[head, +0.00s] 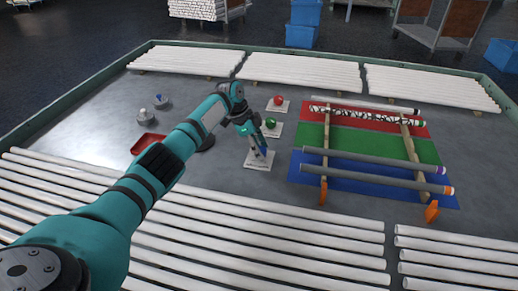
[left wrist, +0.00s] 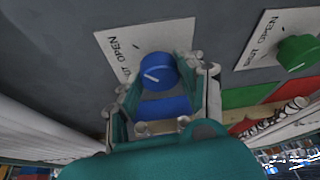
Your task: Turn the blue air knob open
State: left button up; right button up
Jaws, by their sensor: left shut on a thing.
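The blue knob (left wrist: 158,68) sits on a white plate (left wrist: 118,45) lettered OPEN and another word partly hidden. In the head view the gripper hides most of the knob. My right gripper is in neither view.
A green knob (head: 270,122) and a red knob (head: 278,101) stand on similar plates behind. To the right, tubes lie on wooden supports over red, green and blue mats (head: 372,190). White tubes (head: 280,236) line the front. A red tray (head: 148,144) sits left.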

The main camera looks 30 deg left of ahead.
pick_arm(q)
jog(key=o, duration=1.2)
jog(key=shift+r, duration=0.1)
jog(key=v, duration=1.1)
jog(key=shift+a+r, duration=0.15)
jog(key=shift+r, duration=0.25)
